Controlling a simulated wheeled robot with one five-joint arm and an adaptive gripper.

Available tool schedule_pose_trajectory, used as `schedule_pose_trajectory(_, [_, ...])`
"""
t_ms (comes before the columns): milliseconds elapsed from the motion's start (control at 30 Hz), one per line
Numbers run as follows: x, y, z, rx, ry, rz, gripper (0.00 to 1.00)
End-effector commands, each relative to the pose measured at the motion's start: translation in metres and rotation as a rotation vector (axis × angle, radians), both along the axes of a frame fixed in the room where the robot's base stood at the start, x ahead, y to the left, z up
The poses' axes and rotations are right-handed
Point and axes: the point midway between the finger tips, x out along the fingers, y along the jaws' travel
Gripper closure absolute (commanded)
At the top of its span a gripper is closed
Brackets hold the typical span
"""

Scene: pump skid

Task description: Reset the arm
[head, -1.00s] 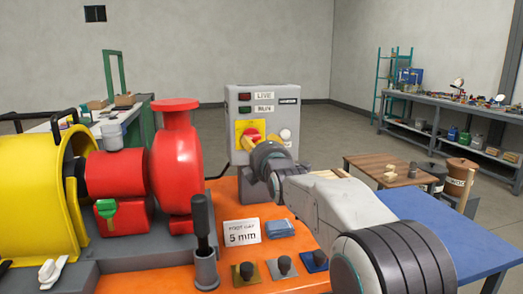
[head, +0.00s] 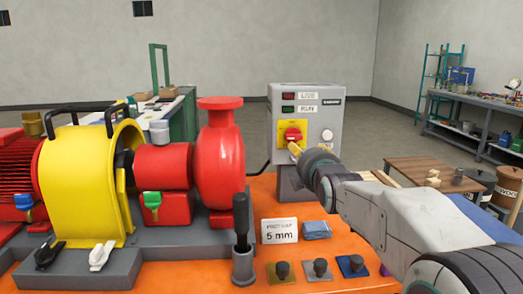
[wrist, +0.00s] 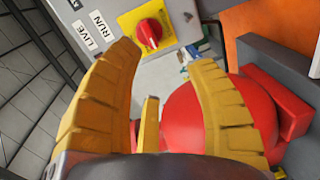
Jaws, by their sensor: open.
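My arm reaches from the lower right toward the grey control box (head: 335,110). My gripper (head: 297,149) is at its front, just below the red rotary knob (head: 292,133) on its yellow plate. In the wrist view, the two yellow fingers of my gripper (wrist: 168,65) are spread with nothing between them. The red knob (wrist: 150,33) shows beyond the fingertips, apart from them. The LIVE lamp (head: 288,96) and RUN lamp (head: 288,109) on the box look dark.
The red pump (head: 219,155) and yellow coupling guard (head: 80,185) stand left of my arm. A black-handled tool (head: 241,222) stands upright in a grey holder.

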Motion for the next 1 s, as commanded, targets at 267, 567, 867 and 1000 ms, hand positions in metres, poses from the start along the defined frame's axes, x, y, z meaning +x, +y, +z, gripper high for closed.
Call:
schedule_pose_trajectory(267, [-0.124,-0.003,-0.004,0.507,0.42,-0.177,0.5])
schedule_pose_trajectory(567, [-0.29,-0.004,-0.037,0.965,0.795,-0.609,0.5])
schedule_pose_trajectory(867, [-0.381,-0.004,-0.053,1.14,0.928,-0.919,0.5])
schedule_pose_trajectory(1000, [-0.388,-0.004,-0.055,1.152,0.935,-0.945,0.5])
